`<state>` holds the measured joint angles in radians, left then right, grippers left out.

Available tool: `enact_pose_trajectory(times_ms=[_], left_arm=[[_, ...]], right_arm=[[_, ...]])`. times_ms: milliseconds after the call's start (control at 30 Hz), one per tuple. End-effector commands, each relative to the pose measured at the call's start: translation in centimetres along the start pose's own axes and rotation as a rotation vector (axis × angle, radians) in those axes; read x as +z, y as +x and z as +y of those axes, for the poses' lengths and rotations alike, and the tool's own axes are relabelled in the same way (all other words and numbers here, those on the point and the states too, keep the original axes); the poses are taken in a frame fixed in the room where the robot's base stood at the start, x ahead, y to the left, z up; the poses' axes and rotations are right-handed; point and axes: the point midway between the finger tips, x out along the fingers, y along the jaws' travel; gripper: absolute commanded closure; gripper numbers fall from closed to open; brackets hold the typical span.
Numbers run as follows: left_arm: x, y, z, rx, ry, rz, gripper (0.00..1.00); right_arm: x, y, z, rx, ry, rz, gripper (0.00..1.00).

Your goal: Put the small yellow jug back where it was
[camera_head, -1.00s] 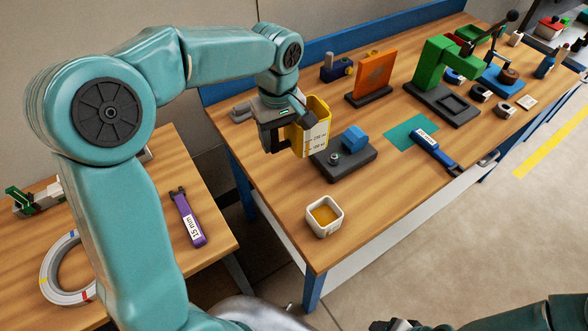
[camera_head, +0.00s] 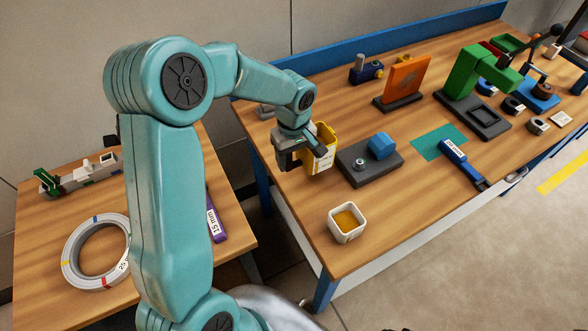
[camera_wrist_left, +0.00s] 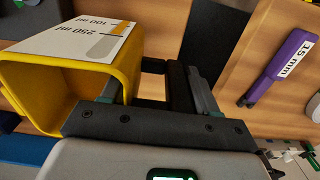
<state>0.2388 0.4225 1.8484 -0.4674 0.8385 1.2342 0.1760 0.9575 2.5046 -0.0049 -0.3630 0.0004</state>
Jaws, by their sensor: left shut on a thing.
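The small yellow jug (camera_head: 322,150) has a white scale label on its side. In the head view my left gripper (camera_head: 300,154) is shut on it at its left side. The jug is near the left edge of the right-hand workbench, beside a dark block with a blue piece (camera_head: 382,146); I cannot tell if it touches the bench. My right gripper is not in view.
A white cup with yellow contents (camera_head: 346,222) stands near the bench's front corner. A teal mat (camera_head: 438,142), a blue tool (camera_head: 461,160) and a green press (camera_head: 470,75) lie beyond. A grey coil ring (camera_head: 72,262) and purple tool (camera_head: 215,222) are on the left table.

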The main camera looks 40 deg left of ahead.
Motion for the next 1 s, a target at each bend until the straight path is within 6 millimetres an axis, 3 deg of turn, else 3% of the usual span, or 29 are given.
enact_pose_trajectory(times_ms=[500,1000], left_arm=[[-0.2,6.1,0.0,0.0,0.002,0.0,1.0],[-0.2,7.0,0.1,0.003,0.002,0.002,1.0]], right_arm=[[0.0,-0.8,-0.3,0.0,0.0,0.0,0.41],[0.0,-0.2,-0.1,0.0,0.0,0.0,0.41]])
